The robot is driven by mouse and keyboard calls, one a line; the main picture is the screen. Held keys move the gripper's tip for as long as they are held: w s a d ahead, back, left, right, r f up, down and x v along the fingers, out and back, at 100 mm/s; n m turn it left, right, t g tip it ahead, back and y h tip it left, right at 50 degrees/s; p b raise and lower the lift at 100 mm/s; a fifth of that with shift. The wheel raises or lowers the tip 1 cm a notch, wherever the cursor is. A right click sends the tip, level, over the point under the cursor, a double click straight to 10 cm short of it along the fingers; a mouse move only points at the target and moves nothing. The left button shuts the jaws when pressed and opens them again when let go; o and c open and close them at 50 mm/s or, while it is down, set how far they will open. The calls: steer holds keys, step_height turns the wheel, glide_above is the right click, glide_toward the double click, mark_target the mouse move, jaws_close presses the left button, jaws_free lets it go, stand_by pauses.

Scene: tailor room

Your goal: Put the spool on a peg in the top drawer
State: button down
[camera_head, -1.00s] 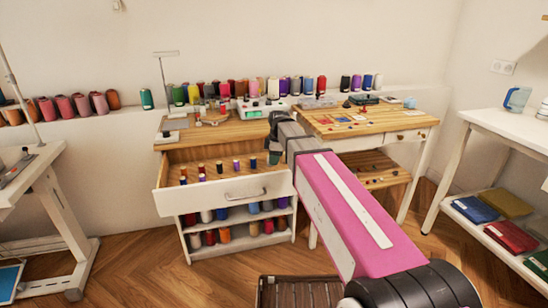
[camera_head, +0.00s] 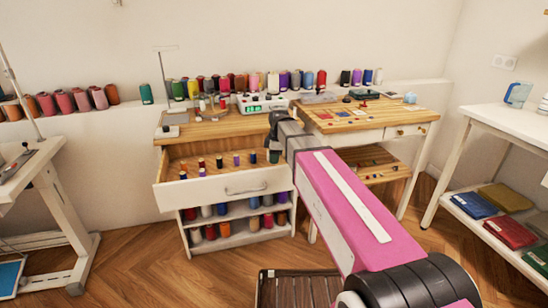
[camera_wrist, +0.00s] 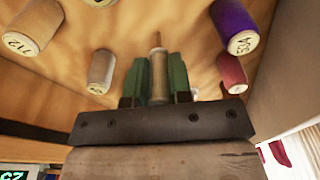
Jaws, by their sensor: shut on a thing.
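The top drawer (camera_head: 222,193) of the wooden-topped cabinet is pulled open, with several spools standing inside. My gripper (camera_head: 275,155) reaches down into the drawer's right end. In the wrist view, the green fingers of my gripper (camera_wrist: 155,82) are shut on a beige spool (camera_wrist: 159,75). A thin wooden peg (camera_wrist: 157,41) shows in line with the spool's far end, against the drawer floor. The spool looks lined up with it, but I cannot tell how far it is on the peg. The spool's near end is hidden by my gripper.
Close around the held spool stand a purple spool (camera_wrist: 234,24), a dark red spool (camera_wrist: 231,72) and a beige spool (camera_wrist: 102,70). The drawer's pale wall (camera_wrist: 290,85) is near on the right. A worktable (camera_head: 380,118) stands right of the cabinet.

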steer(key=shift+f, duration=1.2)
steer(key=shift+f, duration=0.25)
steer(key=c, duration=1)
jaws_free()
steer(key=shift+o, duration=0.2)
